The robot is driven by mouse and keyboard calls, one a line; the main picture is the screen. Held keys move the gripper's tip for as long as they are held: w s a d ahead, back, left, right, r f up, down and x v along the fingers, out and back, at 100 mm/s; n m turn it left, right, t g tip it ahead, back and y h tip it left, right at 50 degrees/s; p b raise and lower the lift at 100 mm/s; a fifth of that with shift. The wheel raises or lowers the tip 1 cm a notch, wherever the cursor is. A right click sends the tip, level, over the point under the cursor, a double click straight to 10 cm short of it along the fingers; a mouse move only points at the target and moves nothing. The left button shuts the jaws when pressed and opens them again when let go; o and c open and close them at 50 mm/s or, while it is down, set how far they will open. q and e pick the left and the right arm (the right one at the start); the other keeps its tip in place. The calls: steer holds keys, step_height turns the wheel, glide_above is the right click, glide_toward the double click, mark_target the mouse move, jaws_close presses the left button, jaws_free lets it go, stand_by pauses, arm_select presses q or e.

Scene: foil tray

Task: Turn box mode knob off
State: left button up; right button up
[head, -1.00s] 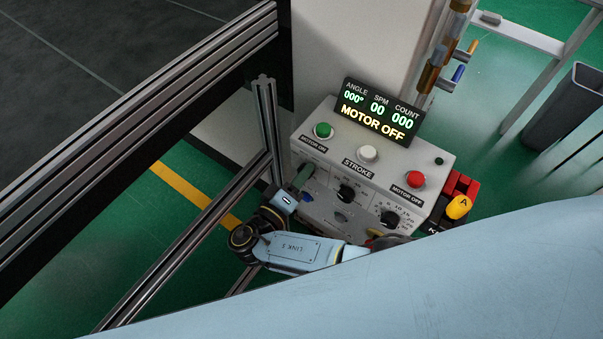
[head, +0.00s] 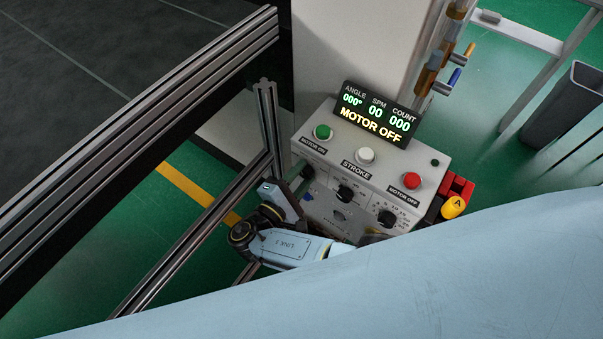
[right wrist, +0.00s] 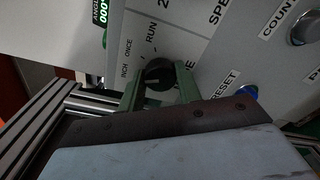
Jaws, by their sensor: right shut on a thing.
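The black mode knob (right wrist: 158,73) sits on the control box's grey front panel, with labels INCH, ONCE and RUN around it in the right wrist view. My right gripper (right wrist: 159,88) has its two green fingers on either side of the knob and is shut on it. The label below the knob is partly covered by a finger. In the head view my right gripper (head: 300,181) is at the left end of the control box (head: 347,168), and the knob is hidden there. I cannot read the knob's exact setting. My left gripper is out of view.
The box's display (head: 374,115) reads MOTOR OFF. A green button (head: 323,132), a white button (head: 365,156) and a red button (head: 411,181) are on top. Two more black knobs are on the front. A metal frame post (head: 269,125) stands close left of my gripper.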

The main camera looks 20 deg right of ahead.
steer(key=n, duration=0.4)
steer(key=shift+p, duration=0.4)
steer(key=shift+n, duration=1.5)
steer(key=o, duration=1)
step_height(320, 180, up, 10)
steer(key=p, duration=0.6)
